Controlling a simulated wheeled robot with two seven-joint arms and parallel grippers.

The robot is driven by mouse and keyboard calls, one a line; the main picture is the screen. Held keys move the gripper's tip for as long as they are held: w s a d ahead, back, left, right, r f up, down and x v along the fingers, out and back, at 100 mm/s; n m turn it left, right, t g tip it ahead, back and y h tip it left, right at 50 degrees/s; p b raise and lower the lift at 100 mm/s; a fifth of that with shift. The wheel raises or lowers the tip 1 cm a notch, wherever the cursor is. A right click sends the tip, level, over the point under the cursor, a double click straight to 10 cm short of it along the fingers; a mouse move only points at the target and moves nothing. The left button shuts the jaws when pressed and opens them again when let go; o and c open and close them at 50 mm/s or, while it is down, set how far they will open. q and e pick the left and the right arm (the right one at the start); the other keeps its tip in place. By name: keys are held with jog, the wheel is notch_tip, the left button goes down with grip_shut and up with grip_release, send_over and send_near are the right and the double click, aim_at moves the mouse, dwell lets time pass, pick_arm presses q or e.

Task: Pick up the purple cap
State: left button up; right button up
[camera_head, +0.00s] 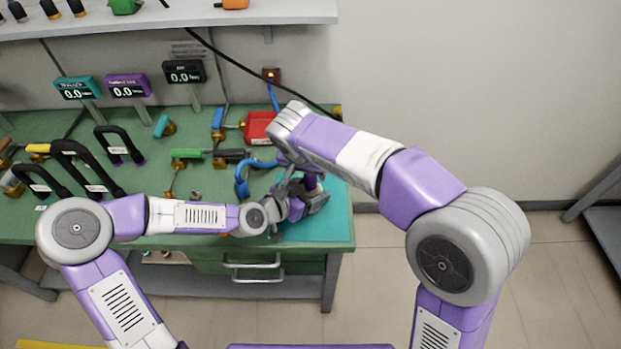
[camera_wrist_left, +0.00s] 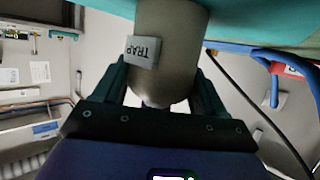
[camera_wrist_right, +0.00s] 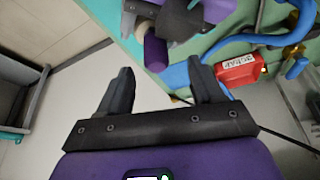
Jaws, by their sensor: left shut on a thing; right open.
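My left gripper (camera_head: 302,203) is shut on a beige-grey cylinder labelled TRAP (camera_wrist_left: 165,50), seen between its fingers in the left wrist view. A dark purple cylindrical piece, which looks like the purple cap (camera_wrist_right: 155,52), shows beyond my right fingers in the right wrist view, close to the left gripper (camera_wrist_right: 165,15). It also shows in the head view as a small purple form (camera_head: 311,183). I cannot tell whether it is joined to the cylinder. My right gripper (camera_wrist_right: 155,88) is open and empty, apart from the purple piece; in the head view its own arm largely hides it.
The green bench (camera_head: 120,222) carries black handles (camera_head: 75,165), a red box (camera_head: 258,127) and a curved blue tube (camera_head: 243,184). Three displays stand at the back, including a purple one (camera_head: 127,87). A teal mat (camera_head: 335,228) covers the right end. Open floor lies to the right.

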aim_at(311, 176)
jog(key=x, duration=0.4)
jog(key=shift+d+f, duration=0.15)
jog(key=shift+d, duration=0.1)
jog(key=shift+c, duration=0.4)
jog(key=c, duration=1)
notch_tip(311, 176, up, 10)
jog(key=shift+r, duration=0.1)
